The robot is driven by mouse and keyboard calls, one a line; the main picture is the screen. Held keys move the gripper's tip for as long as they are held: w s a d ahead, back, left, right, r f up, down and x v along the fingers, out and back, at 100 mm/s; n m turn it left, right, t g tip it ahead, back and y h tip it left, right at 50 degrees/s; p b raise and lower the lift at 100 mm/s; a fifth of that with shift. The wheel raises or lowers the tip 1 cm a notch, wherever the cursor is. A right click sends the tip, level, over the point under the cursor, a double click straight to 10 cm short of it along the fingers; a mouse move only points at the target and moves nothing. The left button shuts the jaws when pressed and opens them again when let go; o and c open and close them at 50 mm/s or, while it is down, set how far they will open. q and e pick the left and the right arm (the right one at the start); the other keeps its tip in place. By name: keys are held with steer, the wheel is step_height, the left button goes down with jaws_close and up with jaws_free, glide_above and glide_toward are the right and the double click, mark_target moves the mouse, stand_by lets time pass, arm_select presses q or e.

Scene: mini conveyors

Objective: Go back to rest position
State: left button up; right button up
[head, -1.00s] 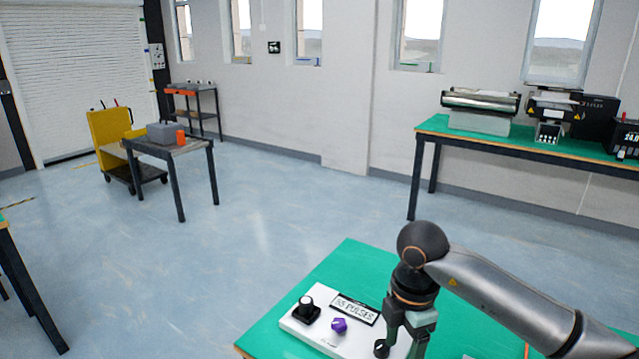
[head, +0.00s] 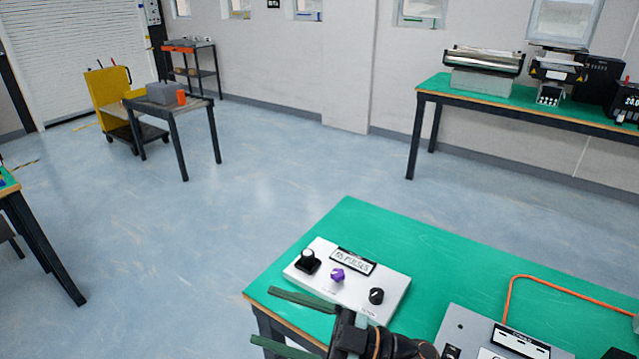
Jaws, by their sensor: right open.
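My right gripper (head: 263,316) is low in the head view, at the front edge of the green-topped table (head: 440,245). Its two long dark green fingers point left and stand well apart, with nothing between them. My arm comes in from the bottom of the picture. My left gripper is not in view.
The box bears a black knob (head: 307,262), a purple button (head: 338,275), a dark dial (head: 376,296) and a label plate. A grey panel (head: 470,330) with an orange cable (head: 508,295) lies to the right. Open floor lies behind the table.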

steer(key=w+d+f+m+t+h+p, duration=0.2)
steer(key=w+d+f+m+t+h, duration=0.2)
steer(key=d+f+m+t+h, duration=1.05)
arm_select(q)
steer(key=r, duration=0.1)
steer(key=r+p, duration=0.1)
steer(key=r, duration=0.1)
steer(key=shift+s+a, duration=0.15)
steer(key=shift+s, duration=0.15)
arm_select(e)
steer(key=s+d+f+m+g+h, duration=0.2)
steer(key=s+d+f+g, duration=0.2)
steer(key=s+f, duration=0.3)
steer(key=s+d+f+m+g+h, duration=0.2)
steer(key=s+d+f+g, duration=0.1)
steer(key=s+f+g, duration=0.2)
steer(key=s+f, duration=0.2)
steer(key=s, duration=0.1)
steer(key=shift+d, duration=0.4)
steer(key=shift+f, duration=0.1)
